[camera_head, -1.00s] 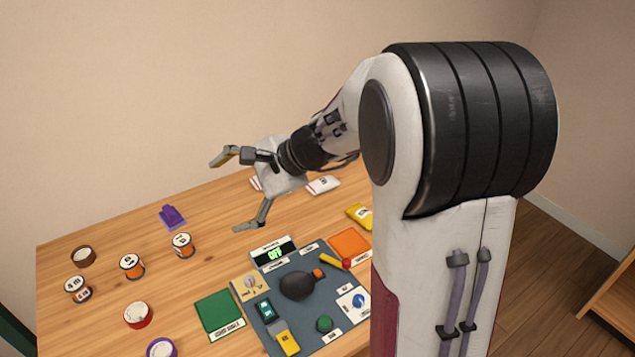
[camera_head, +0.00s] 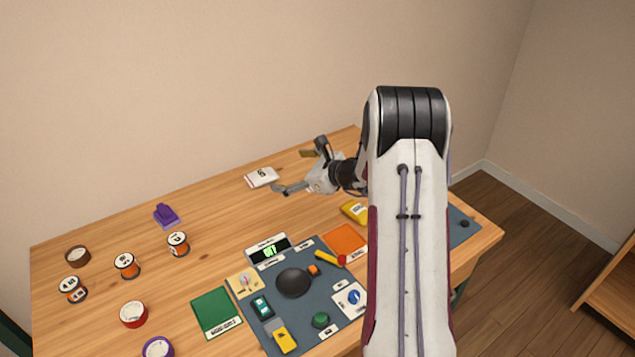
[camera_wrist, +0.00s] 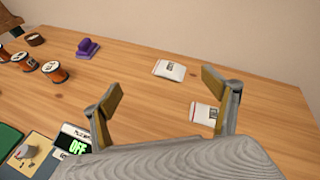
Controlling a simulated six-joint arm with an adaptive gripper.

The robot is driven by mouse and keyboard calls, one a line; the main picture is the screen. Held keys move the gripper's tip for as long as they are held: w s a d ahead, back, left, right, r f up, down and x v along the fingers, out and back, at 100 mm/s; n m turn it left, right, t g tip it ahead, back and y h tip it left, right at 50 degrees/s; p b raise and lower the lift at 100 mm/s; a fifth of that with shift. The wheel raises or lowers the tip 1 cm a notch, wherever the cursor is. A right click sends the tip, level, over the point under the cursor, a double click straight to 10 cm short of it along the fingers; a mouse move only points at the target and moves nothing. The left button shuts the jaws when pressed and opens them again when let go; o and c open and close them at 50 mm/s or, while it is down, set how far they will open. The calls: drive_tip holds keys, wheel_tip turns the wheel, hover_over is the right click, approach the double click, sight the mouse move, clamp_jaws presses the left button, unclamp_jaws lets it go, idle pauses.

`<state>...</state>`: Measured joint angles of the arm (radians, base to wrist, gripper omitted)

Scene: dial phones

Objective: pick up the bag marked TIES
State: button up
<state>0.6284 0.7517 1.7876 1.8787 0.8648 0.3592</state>
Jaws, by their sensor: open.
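One white bag (camera_head: 262,177) with small dark print lies at the back of the table, and it also shows in the wrist view (camera_wrist: 170,70). A second white bag (camera_wrist: 203,115) lies partly behind my right finger in the wrist view; my gripper hides it in the head view. The print on both is too small for me to read, so I cannot tell which says TIES. My gripper (camera_head: 292,172) is open and empty above the back of the table. In the wrist view its fingers (camera_wrist: 160,108) are spread wide.
A purple object (camera_head: 166,215) and several spools, one an orange spool (camera_head: 127,265), stand at the left. A grey board (camera_head: 300,320) with controls and an OFF display (camera_head: 268,250) lies at the front. Bare wood lies between.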

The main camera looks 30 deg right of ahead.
drive_tip(key=d+f+m+h, duration=0.1)
drive_tip(key=d+f+m, duration=0.1)
drive_tip(key=d+f, duration=0.1)
drive_tip(key=d+f+m+h, duration=0.1)
drive_tip(key=d+f+m, duration=0.1)
drive_tip(key=d, duration=0.3)
drive_tip(key=d+f+m+t+h, duration=0.1)
drive_tip(key=d+f+m, duration=0.1)
drive_tip(key=d+f, duration=0.2)
drive_tip(key=shift+s+d+f+h, duration=0.15)
drive_tip(key=shift+s+f+h, duration=0.15)
drive_tip(key=shift+f, duration=0.15)
drive_tip(key=shift+x, duration=1.3)
drive_tip(key=shift+w, duration=0.15)
drive_tip(key=shift+x, duration=2.45)
drive_tip(key=shift+f, duration=0.1)
drive_tip(key=c, duration=1.2)
